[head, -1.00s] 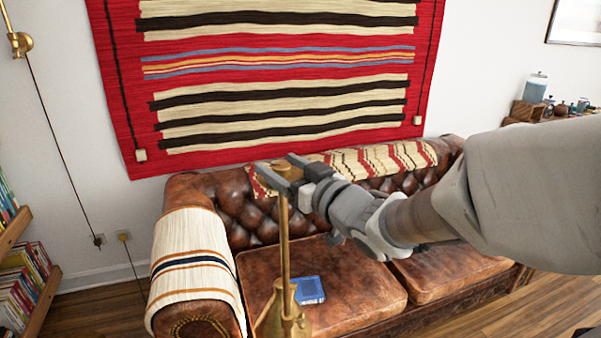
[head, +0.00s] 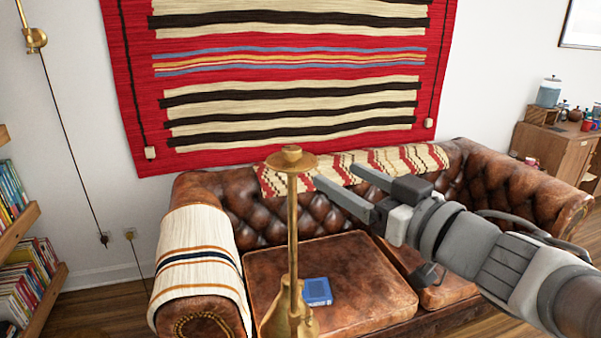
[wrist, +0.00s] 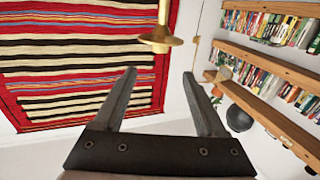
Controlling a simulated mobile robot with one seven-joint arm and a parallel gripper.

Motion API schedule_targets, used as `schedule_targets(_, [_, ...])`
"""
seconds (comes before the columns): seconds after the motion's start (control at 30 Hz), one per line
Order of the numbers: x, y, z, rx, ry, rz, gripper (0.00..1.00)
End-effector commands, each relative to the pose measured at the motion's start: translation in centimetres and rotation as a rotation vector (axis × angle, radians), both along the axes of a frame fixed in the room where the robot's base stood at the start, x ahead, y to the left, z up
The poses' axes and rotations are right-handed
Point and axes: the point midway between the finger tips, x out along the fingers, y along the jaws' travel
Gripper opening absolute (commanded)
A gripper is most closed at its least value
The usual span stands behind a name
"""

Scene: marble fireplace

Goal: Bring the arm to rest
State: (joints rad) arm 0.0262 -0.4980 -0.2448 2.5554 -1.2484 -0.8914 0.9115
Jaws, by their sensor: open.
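My gripper (head: 342,184) is open and empty in the head view, raised in front of the leather sofa. Its two fingers point to the upper left, with a clear gap between them. In the wrist view my gripper (wrist: 160,95) also shows open, with nothing between the fingers. A brass stand (head: 293,235) with a round top is just left of the fingertips in the head view, apart from them. The brass top (wrist: 160,40) shows beyond the fingers in the wrist view.
A brown leather sofa (head: 345,280) holds a blue book (head: 317,291) on its seat. A striped rug (head: 290,85) hangs on the wall behind. Bookshelves (head: 22,225) stand at the left. A wooden cabinet (head: 558,155) stands at the right.

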Motion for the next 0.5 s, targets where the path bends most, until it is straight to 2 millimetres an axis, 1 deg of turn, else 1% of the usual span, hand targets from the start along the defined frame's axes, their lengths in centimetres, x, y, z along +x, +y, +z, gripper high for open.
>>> schedule_targets(0.2, [-0.34,-0.22,-0.01,-0.001,0.001,0.0,0.73])
schedule_targets(0.43, [-0.27,-0.26,0.01,-0.001,0.0,-0.004,0.73])
schedule_targets(0.5, [-0.02,-0.61,0.11,-0.007,-0.001,-0.027,0.73])
